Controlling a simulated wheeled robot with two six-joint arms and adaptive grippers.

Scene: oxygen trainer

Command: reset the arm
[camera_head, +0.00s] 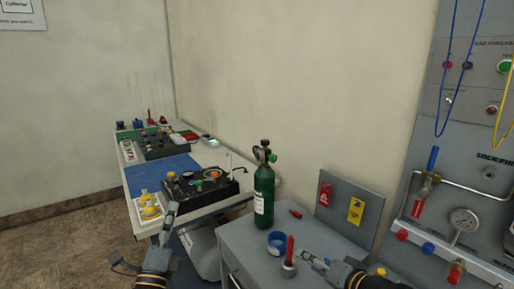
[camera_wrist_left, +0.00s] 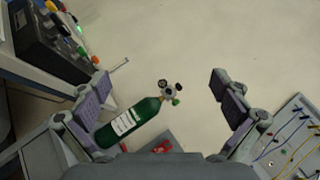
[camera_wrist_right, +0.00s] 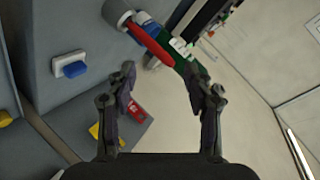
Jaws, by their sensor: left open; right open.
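My left gripper (camera_head: 168,222) is at the front of the white bench in the head view, pointing up and away. In the left wrist view my left gripper (camera_wrist_left: 160,88) has its two fingers wide apart with nothing held. A green oxygen cylinder (camera_head: 264,195) stands upright on the grey cabinet; in the left wrist view the cylinder (camera_wrist_left: 128,122) shows beyond the fingers. My right gripper (camera_head: 308,260) is over the front of the grey cabinet. In the right wrist view my right gripper (camera_wrist_right: 161,78) is open and empty, with the cylinder's green body partly seen past its fingers.
A red-handled tool (camera_head: 289,252) and a blue tape roll (camera_head: 277,243) are on the grey cabinet (camera_head: 240,240). A panel with red and yellow tags (camera_head: 347,205) stands behind them. Black control boxes (camera_head: 200,187) sit on the white bench.

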